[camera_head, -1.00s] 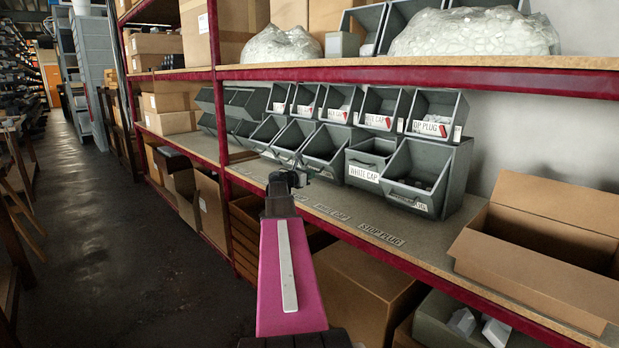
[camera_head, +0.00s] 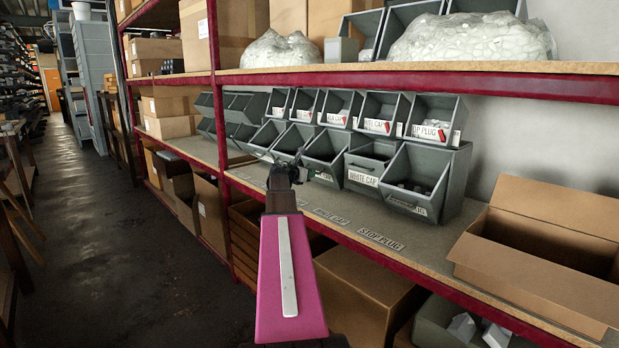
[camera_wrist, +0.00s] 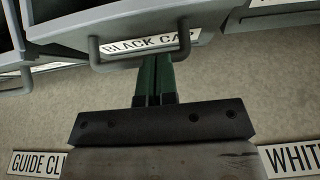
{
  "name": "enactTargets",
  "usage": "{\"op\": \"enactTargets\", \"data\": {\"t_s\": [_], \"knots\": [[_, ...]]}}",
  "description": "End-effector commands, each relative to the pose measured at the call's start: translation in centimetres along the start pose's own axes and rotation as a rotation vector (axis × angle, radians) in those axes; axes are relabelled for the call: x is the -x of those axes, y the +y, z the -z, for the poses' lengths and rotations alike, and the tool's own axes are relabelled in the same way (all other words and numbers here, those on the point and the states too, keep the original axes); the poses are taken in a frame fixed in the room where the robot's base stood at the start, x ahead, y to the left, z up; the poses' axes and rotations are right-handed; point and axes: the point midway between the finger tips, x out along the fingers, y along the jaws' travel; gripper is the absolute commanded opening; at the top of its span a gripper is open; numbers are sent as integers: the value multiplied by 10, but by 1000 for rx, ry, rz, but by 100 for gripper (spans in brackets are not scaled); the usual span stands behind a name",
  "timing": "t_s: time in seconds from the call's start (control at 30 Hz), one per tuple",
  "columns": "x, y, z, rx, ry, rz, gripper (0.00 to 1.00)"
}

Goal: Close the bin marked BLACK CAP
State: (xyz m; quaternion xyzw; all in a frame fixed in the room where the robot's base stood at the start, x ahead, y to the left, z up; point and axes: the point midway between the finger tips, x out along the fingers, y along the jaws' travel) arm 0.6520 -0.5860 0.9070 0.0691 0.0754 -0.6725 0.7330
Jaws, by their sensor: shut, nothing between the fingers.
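The bin marked BLACK CAP shows at the top of the wrist view, with its label (camera_wrist: 150,43) behind a grey bar handle. In the head view this grey bin (camera_head: 322,147) stands just left of the WHITE CAP bin (camera_head: 366,163), its front tilted out and its dark inside showing. My gripper (camera_wrist: 155,62) has its green fingers shut together and empty. The fingertips are at the lower edge of the label and overlap the handle in the picture; I cannot tell whether they touch. In the head view my gripper (camera_head: 300,174) is in front of the lower bins, its fingertips hard to make out.
Shelf-edge labels, GUIDE CLIP (camera_wrist: 38,164) and a WHITE one (camera_wrist: 292,158), flank my wrist. More open bins (camera_head: 270,135) stand to the left, and the STOP PLUG bin (camera_head: 418,178) to the right. An open cardboard box (camera_head: 540,250) stands at the right. A red upper shelf edge (camera_head: 430,82) runs above.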

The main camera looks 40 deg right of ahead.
Motion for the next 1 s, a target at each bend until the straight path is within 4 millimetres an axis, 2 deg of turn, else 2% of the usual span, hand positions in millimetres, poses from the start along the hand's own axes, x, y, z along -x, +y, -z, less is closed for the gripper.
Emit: {"op": "enactTargets", "data": {"t_s": [0.63,1.0], "knots": [[-19,1,-52,-1,295,1,0],[-27,0,-66,0,298,1,0]]}}
